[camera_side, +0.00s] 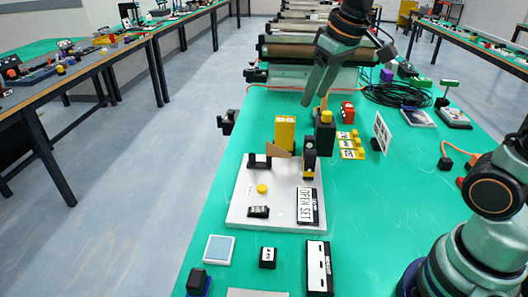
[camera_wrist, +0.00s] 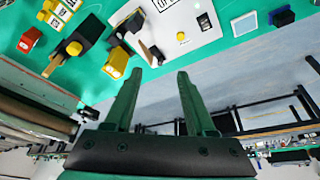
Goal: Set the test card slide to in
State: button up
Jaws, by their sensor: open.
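A white board (camera_side: 240,213) on the green table carries small black fittings, a round yellow button (camera_side: 262,188) and a label reading "OPEN SET" (camera_side: 305,205). At its back edge a tan card (camera_side: 277,150) sits between a black bracket (camera_side: 259,162) and a black upright (camera_side: 309,158); it looks like the test card, but I cannot tell its slide's setting. The wrist view shows the board (camera_wrist: 200,40) and the tan card (camera_wrist: 146,52). My gripper (camera_side: 315,96) is open and empty, above and behind the board; its fingers (camera_wrist: 156,78) point towards it, apart from everything.
A yellow block (camera_side: 285,132) and a black block (camera_side: 325,138) with a yellow top stand behind the board. Yellow labelled tiles (camera_side: 350,143), a red block (camera_side: 347,111) and an upright white card (camera_side: 382,131) stand to the right.

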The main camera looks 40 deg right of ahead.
jog(key=w+n+g, duration=0.1)
jog(key=w, duration=0.6)
jog(key=n+g, duration=0.2)
jog(key=g, duration=0.1)
send_over(252, 155)
notch_tip(252, 155, down, 14)
notch_tip(252, 155, down, 12)
jog(key=shift+w, duration=0.1)
grip_shut()
dwell(0.8)
